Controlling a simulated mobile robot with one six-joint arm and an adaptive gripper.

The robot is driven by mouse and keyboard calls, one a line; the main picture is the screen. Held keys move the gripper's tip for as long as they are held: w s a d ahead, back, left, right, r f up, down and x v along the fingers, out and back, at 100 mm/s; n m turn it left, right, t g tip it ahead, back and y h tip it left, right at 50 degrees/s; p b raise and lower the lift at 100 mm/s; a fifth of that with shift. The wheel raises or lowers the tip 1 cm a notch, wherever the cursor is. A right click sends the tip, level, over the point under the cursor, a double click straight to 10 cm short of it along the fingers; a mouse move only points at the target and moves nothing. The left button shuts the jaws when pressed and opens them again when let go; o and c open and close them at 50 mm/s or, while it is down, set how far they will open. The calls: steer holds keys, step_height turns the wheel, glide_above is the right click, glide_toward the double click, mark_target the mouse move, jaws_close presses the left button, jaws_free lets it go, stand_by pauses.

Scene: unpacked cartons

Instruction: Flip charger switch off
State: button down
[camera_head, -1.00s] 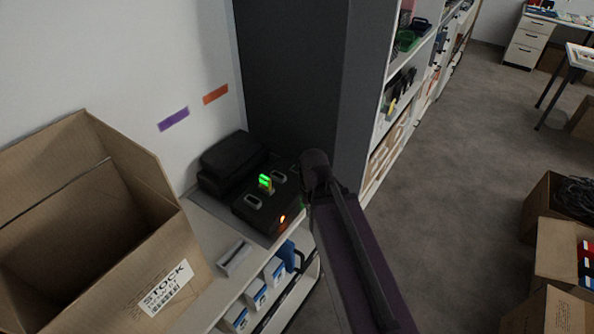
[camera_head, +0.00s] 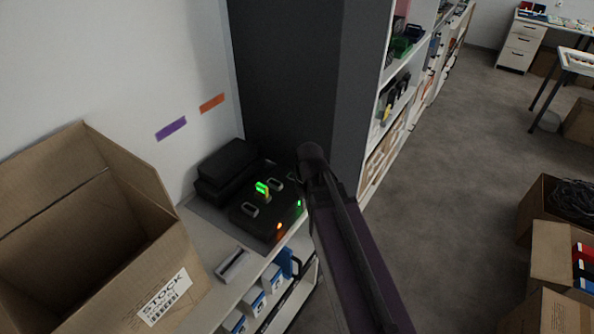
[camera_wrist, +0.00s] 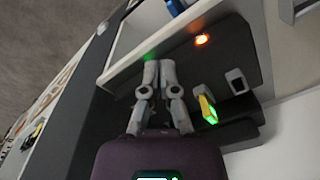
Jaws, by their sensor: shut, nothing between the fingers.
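The black charger (camera_head: 262,218) sits on the white shelf top against the dark column. A glowing green piece (camera_head: 262,188) stands up from its top between two grey sockets. An orange light (camera_head: 279,226) and a green light (camera_head: 299,203) show on its front. In the wrist view the charger (camera_wrist: 228,62) has the orange light (camera_wrist: 201,40) lit. My gripper (camera_wrist: 159,64) is shut and empty, its fingertips at the charger's front edge beside a green glow. I cannot tell whether they touch it. In the head view my arm hides the gripper.
An open cardboard box (camera_head: 95,235) marked STOCK stands on the left of the shelf. Black cases (camera_head: 228,165) lie behind the charger. A small grey holder (camera_head: 232,264) sits in front. Blue and white packs (camera_head: 254,300) fill the shelf below. The dark column (camera_head: 290,80) stands close behind.

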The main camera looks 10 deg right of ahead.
steer(key=w+d+r+n+p, duration=0.2)
steer(key=w+r+n, duration=0.1)
steer(key=w, duration=0.6)
steer(key=w+d+r+n+t+y+p, duration=0.1)
steer(key=w+d+r+n+p, duration=0.1)
steer(key=w, duration=0.8)
steer(key=shift+w+r+n+t+y+p, duration=0.2)
steer(key=shift+r+n+t+y+p, duration=0.1)
steer(key=shift+r+n+p, duration=0.55)
steer(key=shift+f, duration=0.15)
steer(key=b, duration=1)
glide_above(294, 176)
steer(key=f, duration=0.9)
steer(key=shift+s+d+f, duration=0.1)
steer(key=shift+d+f, duration=0.3)
steer(key=shift+s+d+f+b, duration=0.1)
steer(key=shift+f+b, duration=0.8)
steer(key=shift+b, duration=0.05)
steer(key=shift+s+d+f+b, duration=0.1)
steer(key=shift+f+b, duration=0.75)
steer(key=shift+b, duration=0.05)
